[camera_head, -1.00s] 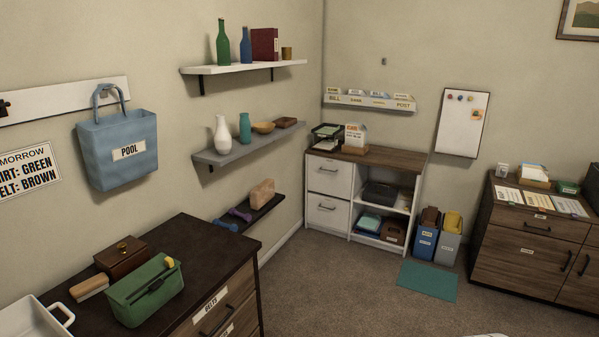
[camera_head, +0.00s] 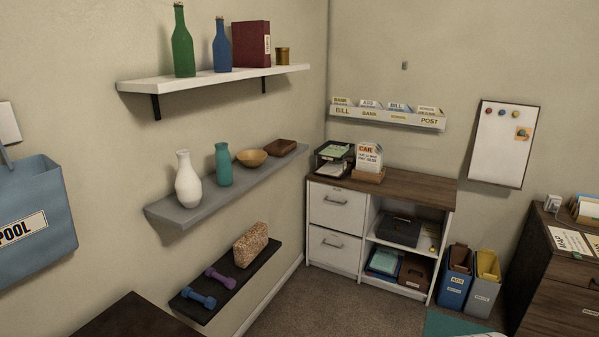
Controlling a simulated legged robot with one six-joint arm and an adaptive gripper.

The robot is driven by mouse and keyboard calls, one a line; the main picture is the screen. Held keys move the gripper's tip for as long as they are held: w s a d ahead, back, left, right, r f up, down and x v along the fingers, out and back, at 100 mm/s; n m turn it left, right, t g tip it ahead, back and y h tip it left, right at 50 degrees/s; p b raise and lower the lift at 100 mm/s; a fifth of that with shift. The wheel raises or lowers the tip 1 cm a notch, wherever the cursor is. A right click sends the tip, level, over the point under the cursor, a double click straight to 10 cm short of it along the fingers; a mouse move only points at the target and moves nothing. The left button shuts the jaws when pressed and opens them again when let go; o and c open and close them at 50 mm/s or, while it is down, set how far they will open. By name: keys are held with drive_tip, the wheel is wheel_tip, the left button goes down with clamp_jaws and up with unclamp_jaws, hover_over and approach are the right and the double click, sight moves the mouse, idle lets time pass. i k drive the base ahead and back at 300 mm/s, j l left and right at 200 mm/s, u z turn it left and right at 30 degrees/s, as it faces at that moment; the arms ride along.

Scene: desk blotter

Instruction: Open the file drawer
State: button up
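A white two-drawer file unit stands in the far corner, under the left part of a brown-topped cabinet. Its upper drawer (camera_head: 337,207) and lower drawer (camera_head: 334,249) both look shut, each with a dark bar handle. I cannot tell which one the task calls the file drawer. A dark-topped drawer unit (camera_head: 135,318) shows only its top at the bottom left. A brown drawer unit (camera_head: 565,290) is cut off at the right edge.
Open shelves (camera_head: 405,232) with boxes adjoin the white drawers. A paper tray (camera_head: 334,157) and a card holder (camera_head: 369,162) stand on top. Blue and grey bins (camera_head: 469,285) stand to the right. Wall shelves (camera_head: 228,190) line the left wall. Carpet (camera_head: 345,305) before the cabinet is clear.

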sight(332, 207)
drive_tip(key=i, duration=1.55)
drive_tip(key=i+j+z, duration=0.1)
drive_tip(key=i, duration=1.45)
drive_tip(key=i+z, duration=0.15)
drive_tip(key=z, duration=0.25)
drive_tip(key=i+j+z, duration=0.1)
drive_tip(key=z, duration=0.35)
